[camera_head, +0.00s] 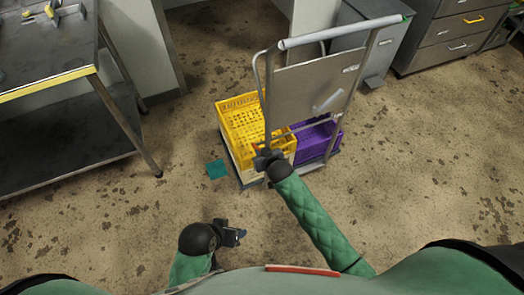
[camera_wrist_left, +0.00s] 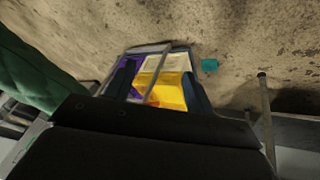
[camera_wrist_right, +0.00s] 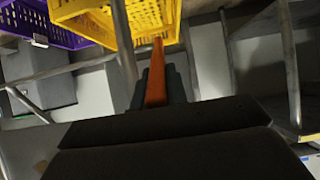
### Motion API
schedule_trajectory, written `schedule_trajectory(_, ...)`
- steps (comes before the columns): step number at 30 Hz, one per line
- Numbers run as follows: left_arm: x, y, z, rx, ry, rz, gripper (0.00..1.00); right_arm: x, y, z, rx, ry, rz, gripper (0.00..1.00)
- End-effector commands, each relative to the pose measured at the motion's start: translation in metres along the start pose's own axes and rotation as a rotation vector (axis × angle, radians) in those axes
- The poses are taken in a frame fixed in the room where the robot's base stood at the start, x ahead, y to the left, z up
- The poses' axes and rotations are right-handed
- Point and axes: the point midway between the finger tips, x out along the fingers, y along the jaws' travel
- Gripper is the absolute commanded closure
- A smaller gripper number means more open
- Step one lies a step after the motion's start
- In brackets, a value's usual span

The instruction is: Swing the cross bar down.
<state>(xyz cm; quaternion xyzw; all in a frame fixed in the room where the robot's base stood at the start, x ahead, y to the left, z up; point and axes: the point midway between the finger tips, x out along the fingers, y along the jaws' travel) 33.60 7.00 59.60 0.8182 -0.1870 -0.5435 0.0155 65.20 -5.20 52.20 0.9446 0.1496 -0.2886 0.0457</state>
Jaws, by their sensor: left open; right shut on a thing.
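A trolley has an upright tube frame with a grey cross bar (camera_head: 340,32) along its top, standing raised above the load. My right gripper (camera_head: 263,157) is at the near side of the frame, well below that bar. It is shut on an orange-red lever (camera_wrist_right: 155,85), which stands up between the fingers in the right wrist view. How the lever joins the trolley is hidden. My left gripper (camera_head: 238,236) is open and empty, low in front of my body and apart from the trolley. In the left wrist view the trolley shows beyond its fingers (camera_wrist_left: 160,90).
The trolley carries a yellow crate (camera_head: 240,108) and a purple crate (camera_head: 330,135). A teal patch (camera_head: 216,169) lies on the floor beside it. A steel table (camera_head: 60,150) stands left and drawer cabinets (camera_head: 450,35) stand back right. The floor at right is clear.

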Motion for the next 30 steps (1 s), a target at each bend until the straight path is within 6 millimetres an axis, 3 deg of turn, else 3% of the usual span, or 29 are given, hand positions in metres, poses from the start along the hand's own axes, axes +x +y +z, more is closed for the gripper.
schedule_trajectory(7, -0.017, -0.006, -0.001, -0.004, -0.033, -0.021, 0.46, 0.000, 0.000, -0.004, 0.001, -0.021, 0.000, 1.00)
schedule_trajectory(23, -0.019, -0.009, 0.001, -0.005, -0.044, -0.028, 0.46, 0.001, 0.000, -0.003, 0.001, -0.026, 0.000, 1.00)
schedule_trajectory(30, -0.021, -0.011, -0.019, 0.004, -0.012, -0.031, 0.93, 0.001, 0.000, -0.003, 0.000, -0.026, 0.000, 1.00)
